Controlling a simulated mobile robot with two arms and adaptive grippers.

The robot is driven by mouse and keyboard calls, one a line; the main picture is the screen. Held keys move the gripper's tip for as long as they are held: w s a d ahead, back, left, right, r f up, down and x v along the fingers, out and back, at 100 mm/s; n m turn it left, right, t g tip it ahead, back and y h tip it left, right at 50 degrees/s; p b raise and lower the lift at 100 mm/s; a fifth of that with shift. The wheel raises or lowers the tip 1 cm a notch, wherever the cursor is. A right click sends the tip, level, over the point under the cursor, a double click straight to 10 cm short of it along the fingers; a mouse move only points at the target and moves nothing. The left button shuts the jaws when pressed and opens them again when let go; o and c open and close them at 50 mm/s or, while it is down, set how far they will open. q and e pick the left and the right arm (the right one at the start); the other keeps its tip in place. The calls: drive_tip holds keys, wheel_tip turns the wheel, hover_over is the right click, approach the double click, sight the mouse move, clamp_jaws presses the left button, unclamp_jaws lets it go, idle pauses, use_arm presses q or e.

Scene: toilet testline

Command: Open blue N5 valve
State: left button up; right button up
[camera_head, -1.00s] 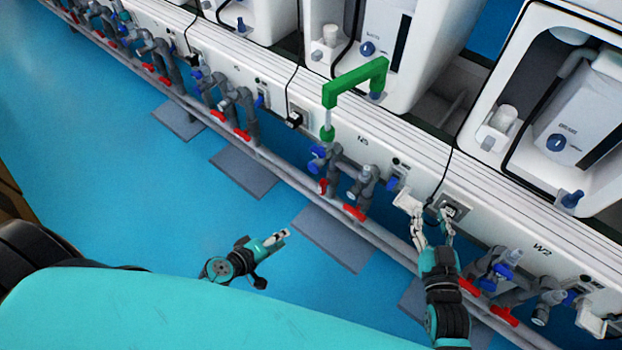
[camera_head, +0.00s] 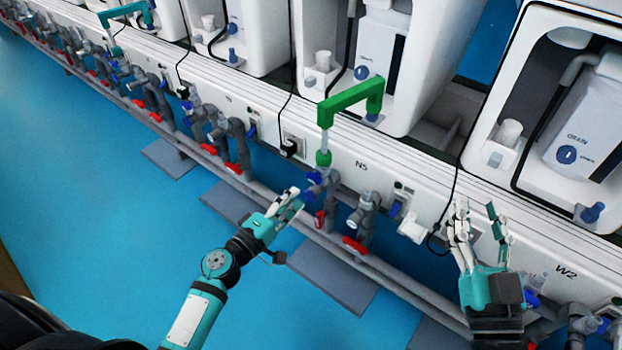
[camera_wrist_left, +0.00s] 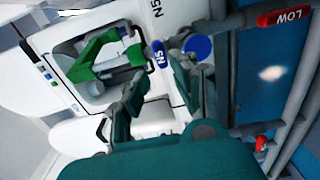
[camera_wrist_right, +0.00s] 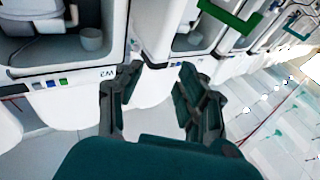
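The blue N5 valve handle (camera_head: 314,181) sits on the grey pipe fitting below the green bent tube (camera_head: 327,110). In the left wrist view a blue handle marked N5 (camera_wrist_left: 158,54) lies just past my fingertips, with a round blue part (camera_wrist_left: 197,47) to its right. My left gripper (camera_head: 293,200) is just left of the valve, its fingers apart and pointing at it; its fingers also show in the left wrist view (camera_wrist_left: 163,82). I cannot tell whether it touches the valve. My right gripper (camera_head: 478,212) is open and empty, raised in front of the white panel near W2.
Red valve handles (camera_head: 355,245) and grey pipes run along the white testline panel (camera_head: 340,160). A red LOW handle (camera_wrist_left: 284,17) shows in the left wrist view. A black cable (camera_head: 453,200) hangs near my right gripper. The blue floor (camera_head: 100,220) at left is clear.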

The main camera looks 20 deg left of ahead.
sight(311, 181)
use_arm(q)
drive_tip(key=x, duration=0.8)
drive_tip(key=shift+c, duration=0.3)
clamp_jaws()
